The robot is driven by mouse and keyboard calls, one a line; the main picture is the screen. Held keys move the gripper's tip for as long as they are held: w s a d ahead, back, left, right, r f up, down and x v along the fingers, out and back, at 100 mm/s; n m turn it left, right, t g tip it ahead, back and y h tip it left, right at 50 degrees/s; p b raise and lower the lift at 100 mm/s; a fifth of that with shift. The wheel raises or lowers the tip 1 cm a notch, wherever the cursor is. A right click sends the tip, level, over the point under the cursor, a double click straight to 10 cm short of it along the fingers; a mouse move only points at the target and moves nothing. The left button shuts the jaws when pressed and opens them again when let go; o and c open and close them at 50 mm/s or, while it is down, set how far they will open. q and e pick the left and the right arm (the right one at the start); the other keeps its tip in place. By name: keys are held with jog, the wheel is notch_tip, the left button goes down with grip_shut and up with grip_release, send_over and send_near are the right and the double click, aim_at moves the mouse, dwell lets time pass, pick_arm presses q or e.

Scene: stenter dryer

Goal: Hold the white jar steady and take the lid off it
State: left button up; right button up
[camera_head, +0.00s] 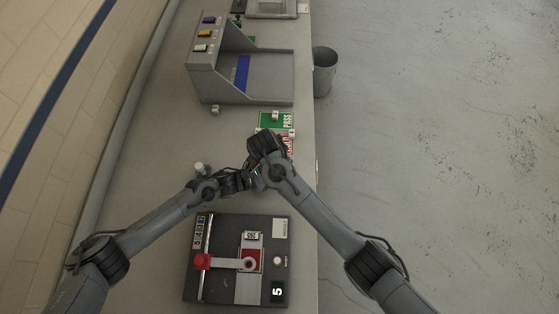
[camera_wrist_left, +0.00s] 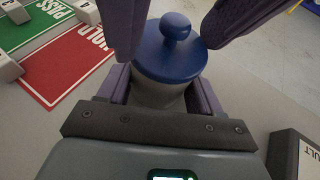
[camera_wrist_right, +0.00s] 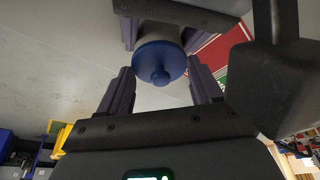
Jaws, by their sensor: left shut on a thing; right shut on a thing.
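The white jar (camera_wrist_left: 158,95) looks grey-white and has a blue lid (camera_wrist_left: 172,58) with a round knob on top. My left gripper (camera_wrist_left: 160,84) is shut on the jar's body, one finger on each side. My right gripper (camera_wrist_right: 162,76) has its fingers on either side of the blue lid, shut on it; the lid also shows in the right wrist view (camera_wrist_right: 157,62). The lid sits at the jar's mouth; I cannot tell whether there is a gap. In the head view both grippers meet above the bench and hide the jar.
A green PASS card (camera_head: 275,121) and a red HOLD card (camera_wrist_left: 68,68) lie just beyond the grippers. A dark panel with a red handle (camera_head: 202,262) is nearer. A grey machine (camera_head: 205,82) stands farther off. A small pale object (camera_head: 200,168) is left of the grippers. A bin (camera_head: 325,72) stands right.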

jog(key=shift+r, duration=0.3)
jog(key=shift+r, duration=0.8)
jog(key=shift+r, duration=0.1)
jog(key=shift+r, duration=1.9)
pick_arm(q)
jog(key=o, duration=1.6)
jog(key=shift+a, duration=0.1)
